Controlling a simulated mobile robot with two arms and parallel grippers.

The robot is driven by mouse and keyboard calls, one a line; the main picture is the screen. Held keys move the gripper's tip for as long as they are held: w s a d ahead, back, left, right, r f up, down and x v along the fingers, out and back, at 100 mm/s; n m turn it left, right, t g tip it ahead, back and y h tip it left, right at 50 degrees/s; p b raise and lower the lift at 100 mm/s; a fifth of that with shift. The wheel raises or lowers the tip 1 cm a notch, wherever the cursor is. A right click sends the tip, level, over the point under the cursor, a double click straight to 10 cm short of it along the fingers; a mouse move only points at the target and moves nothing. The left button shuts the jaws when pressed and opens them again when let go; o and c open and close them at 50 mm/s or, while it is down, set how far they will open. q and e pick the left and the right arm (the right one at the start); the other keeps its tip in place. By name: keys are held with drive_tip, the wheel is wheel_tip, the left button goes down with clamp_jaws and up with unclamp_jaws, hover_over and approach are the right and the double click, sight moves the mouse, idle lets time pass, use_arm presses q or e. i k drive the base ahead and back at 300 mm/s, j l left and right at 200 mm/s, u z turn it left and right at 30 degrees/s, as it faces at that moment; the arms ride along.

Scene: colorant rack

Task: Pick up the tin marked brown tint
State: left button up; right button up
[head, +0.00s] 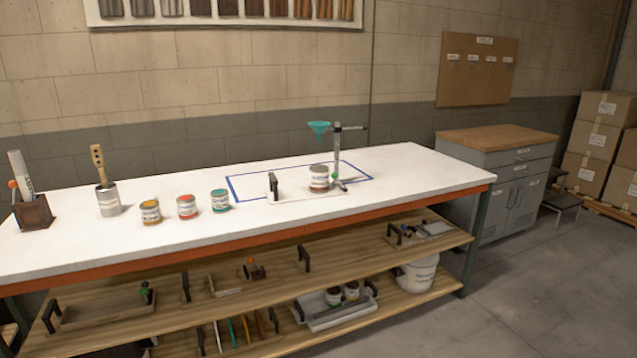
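Several small tins stand on the white workbench top (400,190), and their lettering is too small to read. I cannot tell which one is marked brown tint. An ochre-banded tin (151,213), an orange-red-banded tin (187,208) and a teal-banded tin (220,202) stand in a row, left of the middle. Two more small tins, a left one (333,297) and a right one (352,291), sit in a tray on the lower shelf. Neither of my grippers is in view.
A stand with a green funnel (319,129) rises beside the white tray, within a blue outline. A can with a brush (108,200) and a tool holder (34,212) stand at left. A white bucket (418,274) is below. The benchtop's right end is clear.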

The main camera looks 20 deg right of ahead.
sight(320, 174)
drive_tip(key=i+l, duration=0.35)
drive_tip(key=l, duration=0.15)
drive_tip(key=i+l, duration=0.35)
drive_tip(key=l, duration=0.15)
drive_tip(key=i+l, duration=0.3)
drive_tip(key=l, duration=0.15)
drive_tip(key=i+l, duration=0.35)
drive_tip(key=l, duration=0.15)
